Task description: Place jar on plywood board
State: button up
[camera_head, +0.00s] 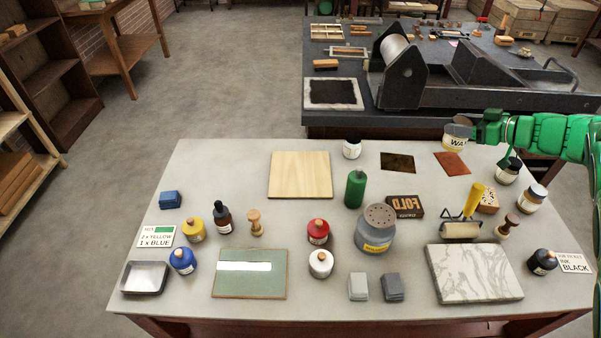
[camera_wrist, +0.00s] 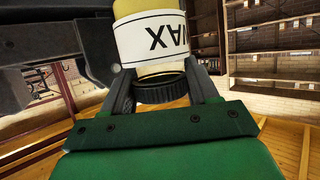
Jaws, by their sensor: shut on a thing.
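A jar of pale yellow wax (camera_head: 457,142) with a white label and a dark lid is held by my gripper (camera_head: 472,132) above the back right edge of the table. In the wrist view the jar (camera_wrist: 152,68) shows its label, and my gripper (camera_wrist: 163,92) has its fingers on either side of the dark lid. The plywood board (camera_head: 300,174) lies flat and bare on the table, left of the jar. The jar is apart from the board.
A white jar (camera_head: 352,149) stands right of the board, and a green bottle (camera_head: 355,188) stands near its front right corner. A dark plate (camera_head: 398,162) and a copper plate (camera_head: 451,164) lie between jar and board. A large press (camera_head: 430,75) stands behind.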

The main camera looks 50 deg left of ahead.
jog(key=s+a, duration=0.9)
jog(key=s, duration=0.4)
jog(key=s+a, duration=1)
jog(key=s, duration=1.4)
send_over(300, 186)
jog(key=shift+f, duration=9.05)
jog(key=shift+f, duration=0.1)
jog(key=o, duration=1.3)
